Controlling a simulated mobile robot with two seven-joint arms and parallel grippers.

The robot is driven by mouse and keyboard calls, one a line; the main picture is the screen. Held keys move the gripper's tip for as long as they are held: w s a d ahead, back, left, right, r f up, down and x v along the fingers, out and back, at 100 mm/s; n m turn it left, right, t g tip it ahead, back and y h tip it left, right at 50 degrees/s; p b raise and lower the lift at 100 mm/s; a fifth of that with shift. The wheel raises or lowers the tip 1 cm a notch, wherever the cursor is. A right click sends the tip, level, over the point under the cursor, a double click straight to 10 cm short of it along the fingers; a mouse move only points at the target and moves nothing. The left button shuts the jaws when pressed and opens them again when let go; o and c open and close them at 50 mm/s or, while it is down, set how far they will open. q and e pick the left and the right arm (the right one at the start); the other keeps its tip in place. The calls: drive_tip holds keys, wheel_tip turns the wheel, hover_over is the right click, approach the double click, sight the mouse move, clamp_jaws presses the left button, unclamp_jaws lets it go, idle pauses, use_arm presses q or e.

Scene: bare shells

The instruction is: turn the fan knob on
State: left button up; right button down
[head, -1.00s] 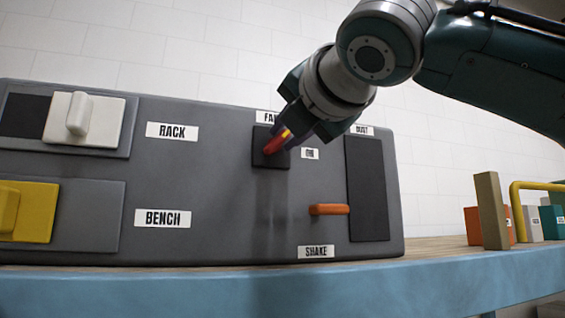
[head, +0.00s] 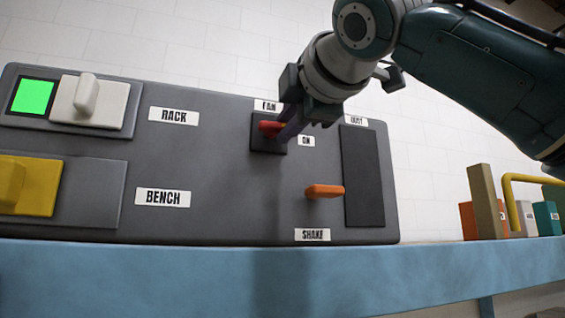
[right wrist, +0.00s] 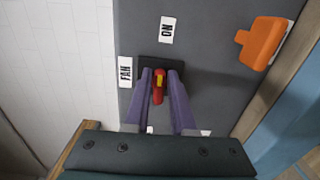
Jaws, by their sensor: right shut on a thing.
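The fan knob (head: 268,127) is a small red handle on a dark square plate, under the FAN label (head: 267,106). The ON label (head: 306,141) is to the right of the plate and a little lower. My right gripper (head: 280,128) comes in from the upper right, its purple fingers shut on the knob. In the right wrist view the knob (right wrist: 158,88), with a yellow mark, sits between the fingertips (right wrist: 160,78). It lies lengthwise, roughly toward the ON label (right wrist: 167,30). My left gripper is not in view.
An orange lever (head: 324,191) by the SHAKE label juts out below right of the knob. A white rocker (head: 90,100) beside a lit green panel (head: 33,97) and a yellow switch (head: 28,185) are at left. Several blocks (head: 482,200) stand on the bench (head: 440,258) at right.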

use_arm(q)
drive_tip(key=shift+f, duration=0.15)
use_arm(e)
drive_tip(key=shift+s+a+f, duration=0.1)
drive_tip(key=shift+a, duration=0.15)
drive_tip(key=c, duration=1)
unclamp_jaws()
drive_tip(key=shift+o, duration=0.8)
drive_tip(key=shift+d+m, duration=0.1)
drive_tip(key=shift+m, duration=0.2)
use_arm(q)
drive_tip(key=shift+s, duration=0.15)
use_arm(e)
drive_tip(key=shift+d, duration=0.1)
